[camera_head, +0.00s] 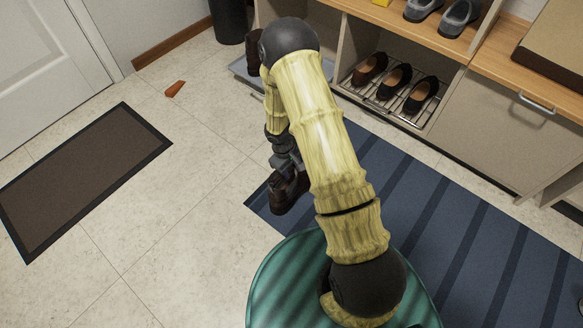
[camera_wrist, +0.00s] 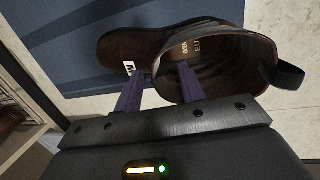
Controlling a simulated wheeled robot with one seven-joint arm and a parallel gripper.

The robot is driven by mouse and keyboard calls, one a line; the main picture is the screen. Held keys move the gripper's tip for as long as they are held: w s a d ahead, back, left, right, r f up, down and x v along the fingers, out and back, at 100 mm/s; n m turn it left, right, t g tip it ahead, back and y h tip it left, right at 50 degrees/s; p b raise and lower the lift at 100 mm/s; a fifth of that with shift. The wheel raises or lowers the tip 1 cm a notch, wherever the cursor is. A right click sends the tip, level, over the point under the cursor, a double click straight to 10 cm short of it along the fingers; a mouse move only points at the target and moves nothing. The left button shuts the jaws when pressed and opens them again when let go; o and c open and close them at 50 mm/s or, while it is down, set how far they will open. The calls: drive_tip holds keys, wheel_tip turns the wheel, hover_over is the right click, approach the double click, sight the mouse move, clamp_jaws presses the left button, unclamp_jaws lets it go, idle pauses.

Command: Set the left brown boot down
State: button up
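A dark brown boot (camera_head: 289,196) is below my gripper (camera_head: 283,165), near the left edge of the blue mat, partly hidden by my arm. In the wrist view the boot (camera_wrist: 225,55) shows its open shaft and a pale label. My gripper (camera_wrist: 160,75) straddles the shaft wall, one finger inside the shaft and one outside. Gaps show between the fingers and the wall, so the gripper looks open. I cannot tell whether the sole touches the floor. Another dark brown boot (camera_head: 254,43) stands at the back, mostly hidden by my arm.
A grey tray (camera_head: 240,69) lies by the shelf. The shelf holds brown shoes (camera_head: 396,78) on a wire rack and grey shoes (camera_head: 457,17) above. A blue striped mat (camera_head: 450,195) covers the right floor. A brown doormat (camera_head: 85,180) and an orange object (camera_head: 175,89) lie left. Tile between is clear.

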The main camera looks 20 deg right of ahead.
wheel_tip(320, 180, up, 11)
drive_tip(key=a+p, duration=0.2)
drive_tip(key=p, duration=0.4)
drive_tip(key=shift+w, duration=0.1)
drive_tip(key=s+d+r+m+t, duration=0.1)
drive_tip(key=s+r, duration=0.3)
drive_tip(key=r, duration=0.4)
drive_tip(key=s+d+r+m+y, duration=0.1)
drive_tip(key=s+r+m, duration=0.2)
drive_tip(key=s+r, duration=0.2)
drive_tip(key=s+r+m+t+y, duration=0.1)
drive_tip(key=s+r, duration=0.4)
drive_tip(key=r, duration=0.6)
drive_tip(key=shift+s+d+r+m+t, duration=0.15)
drive_tip(key=shift+d+m+t, duration=0.2)
drive_tip(key=shift+m, duration=0.55)
drive_tip(key=shift+a+r, duration=0.1)
